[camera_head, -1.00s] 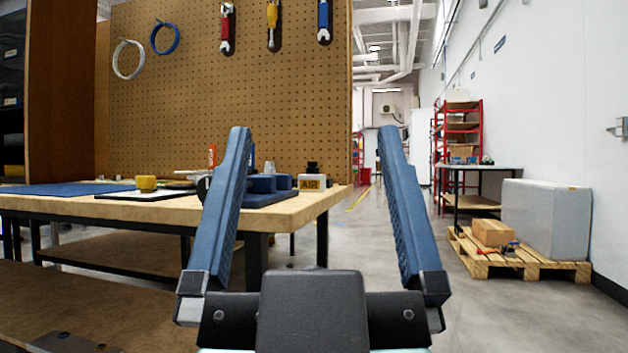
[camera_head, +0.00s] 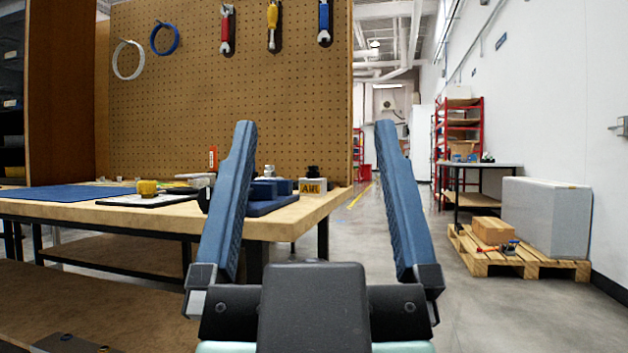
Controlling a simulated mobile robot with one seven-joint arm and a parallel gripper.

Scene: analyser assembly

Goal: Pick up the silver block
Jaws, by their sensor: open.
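A small silver-grey block (camera_head: 320,186) with a yellow label and a black top stands at the right end of the wooden workbench (camera_head: 290,222). It is the likeliest silver block, but it is small in this view. My gripper (camera_head: 315,125) is in the foreground with its two blue fingers wide apart and nothing between them. In the picture the block appears between the fingers, well beyond them. The left finger covers part of the bench and the things on it.
Blue blocks on a blue base (camera_head: 272,206) sit left of the silver block. A yellow piece (camera_head: 147,187) lies on a dark-edged board, and a blue mat (camera_head: 60,193) is farther left. A pegboard (camera_head: 180,110) rises behind. Open floor and a loaded pallet (camera_head: 520,262) are at right.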

